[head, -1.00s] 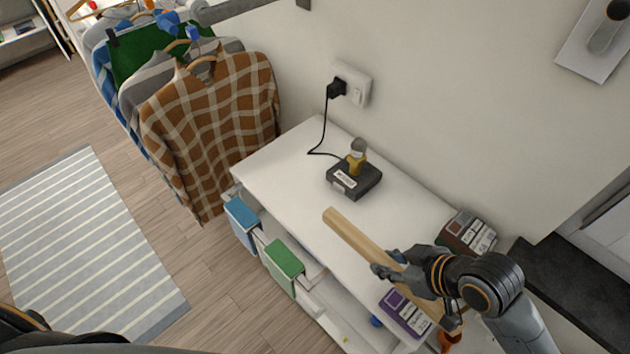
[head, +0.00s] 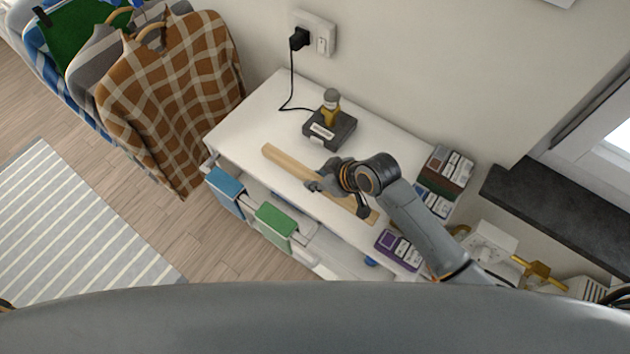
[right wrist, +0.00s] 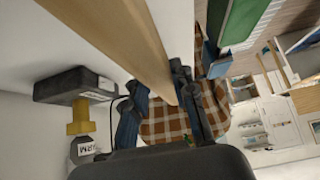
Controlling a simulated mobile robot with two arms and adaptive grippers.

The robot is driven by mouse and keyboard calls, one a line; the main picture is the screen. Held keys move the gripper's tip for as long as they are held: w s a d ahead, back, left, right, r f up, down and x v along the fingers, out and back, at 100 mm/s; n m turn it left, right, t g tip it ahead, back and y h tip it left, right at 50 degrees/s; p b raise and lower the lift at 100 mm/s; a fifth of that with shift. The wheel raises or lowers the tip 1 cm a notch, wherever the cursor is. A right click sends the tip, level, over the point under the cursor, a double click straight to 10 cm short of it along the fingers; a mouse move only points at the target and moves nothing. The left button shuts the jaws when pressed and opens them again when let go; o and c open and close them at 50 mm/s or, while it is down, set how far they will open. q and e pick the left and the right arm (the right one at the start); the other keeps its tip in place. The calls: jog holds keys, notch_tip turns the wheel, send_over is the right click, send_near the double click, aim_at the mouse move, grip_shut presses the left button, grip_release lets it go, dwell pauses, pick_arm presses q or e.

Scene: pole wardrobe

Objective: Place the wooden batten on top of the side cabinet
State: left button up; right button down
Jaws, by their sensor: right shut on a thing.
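The wooden batten (head: 285,160) is a long pale wooden bar. It lies lengthwise over the white top of the side cabinet (head: 250,128), near its front edge. I cannot tell whether it touches the top or hovers just above it. My right gripper (head: 318,180) is shut on the batten around its middle, and its arm hides part of the bar. In the right wrist view the batten (right wrist: 125,45) runs between the two fingers (right wrist: 160,108). My left gripper is out of view.
A black charger base (head: 330,130) with a yellow-grey tool stands behind the batten, its cord running to a wall socket (head: 315,35). Blue (head: 225,188) and green (head: 275,225) boxes stand at the cabinet front. A purple box (head: 398,248) is at right. Shirts (head: 175,95) hang at left.

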jog(key=shift+w+a+f, duration=0.25)
jog(key=shift+w+f, duration=0.15)
jog(key=shift+f, duration=0.05)
notch_tip(320, 180, down, 3)
jog(key=shift+f+p, duration=0.1)
jog(key=shift+p, duration=0.4)
jog(key=shift+f, duration=0.1)
jog(key=c, duration=1.1)
grip_release()
jog(key=shift+f, duration=0.15)
jog(key=shift+d+r, duration=0.1)
jog(key=shift+r, duration=0.2)
jog(key=v, duration=1.1)
jog(key=shift+s+d+r+b, duration=0.2)
jog(key=shift+b, duration=0.1)
